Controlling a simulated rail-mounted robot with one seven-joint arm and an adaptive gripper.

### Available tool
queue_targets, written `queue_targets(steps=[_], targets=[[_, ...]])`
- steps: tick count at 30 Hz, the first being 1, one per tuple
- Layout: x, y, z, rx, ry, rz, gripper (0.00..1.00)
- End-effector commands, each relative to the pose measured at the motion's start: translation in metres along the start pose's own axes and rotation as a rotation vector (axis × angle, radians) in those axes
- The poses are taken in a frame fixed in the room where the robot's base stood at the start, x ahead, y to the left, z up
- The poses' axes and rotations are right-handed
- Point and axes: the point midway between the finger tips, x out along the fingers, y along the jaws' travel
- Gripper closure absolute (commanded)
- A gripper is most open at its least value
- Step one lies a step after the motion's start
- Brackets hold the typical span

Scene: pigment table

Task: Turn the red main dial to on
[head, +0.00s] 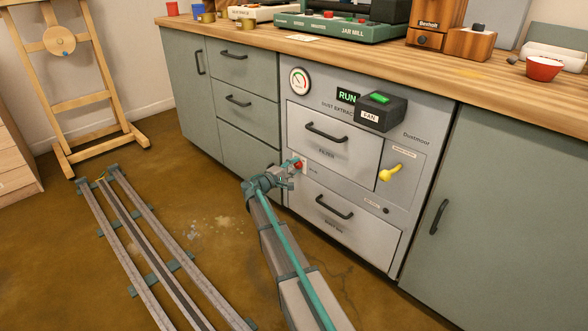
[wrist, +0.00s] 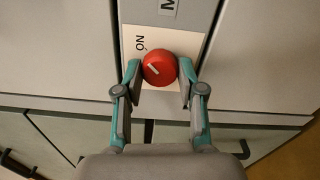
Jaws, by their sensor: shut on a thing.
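The red main dial (wrist: 160,66) is on a white plate (wrist: 187,43) and sits between my fingertips in the wrist view. A pale line marks its face, and the word ON is printed on the plate up and left of it. In the head view the dial (head: 298,164) shows small at the left edge of the grey dust extractor front (head: 411,111). My gripper (wrist: 159,76) is shut on the dial, one teal finger on each side. In the head view my gripper (head: 290,173) reaches the dial from the front left.
A yellow lever (head: 391,173) sticks out to the right. Drawer handles (head: 326,133) project above and below the dial's height. A black fan box (head: 381,111) sits by a lit RUN sign (head: 347,96). Floor rails (head: 150,248) lie at left; an easel (head: 75,80) stands behind them.

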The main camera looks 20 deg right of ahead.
Motion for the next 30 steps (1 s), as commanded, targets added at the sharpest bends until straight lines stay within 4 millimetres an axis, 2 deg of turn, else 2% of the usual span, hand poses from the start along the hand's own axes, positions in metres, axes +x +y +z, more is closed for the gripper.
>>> queue_targets(steps=[13,14,18,30], targets=[[-0.0006,-0.0002,0.0,0.013,0.001,-0.001,0.96],[-0.0006,-0.0002,0.0,0.013,0.001,-0.001,0.58],[-0.0004,-0.0002,0.0,0.012,0.0,-0.001,0.36],[-0.0048,0.0,0.0001,0.011,0.001,0.0,0.36]])
